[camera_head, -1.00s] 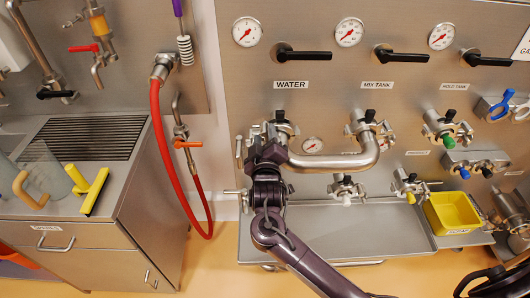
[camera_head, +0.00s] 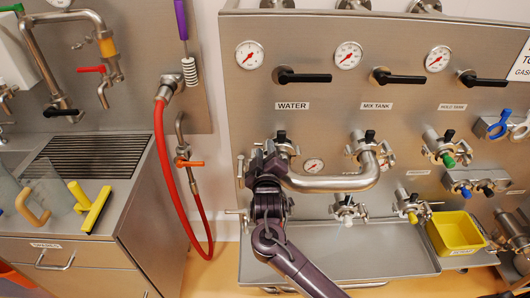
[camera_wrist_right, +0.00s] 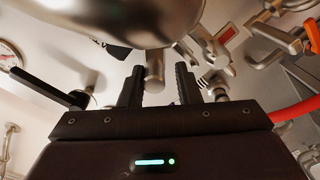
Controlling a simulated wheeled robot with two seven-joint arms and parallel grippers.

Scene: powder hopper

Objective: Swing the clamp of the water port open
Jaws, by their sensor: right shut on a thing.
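The water port's clamp, with its black knob (camera_head: 282,136), sits below the WATER label at the left end of the steel U-shaped pipe (camera_head: 335,183). My right gripper (camera_head: 264,165) is at this left end, partly covering it. In the right wrist view, my right gripper (camera_wrist_right: 158,88) has its two dark fingers on either side of a short steel stub (camera_wrist_right: 155,72) and is shut on it. The large steel pipe (camera_wrist_right: 110,15) passes close above the fingers. Whether the stub belongs to the clamp or the pipe cannot be told. My left gripper is not in view.
Mix tank (camera_head: 368,138) and hold tank (camera_head: 443,147) ports stand to the right. Below are smaller valves, a steel tray (camera_head: 350,262) and a yellow bin (camera_head: 455,232). A red hose (camera_head: 162,150) hangs left of the panel, beside a sink counter (camera_head: 60,225).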

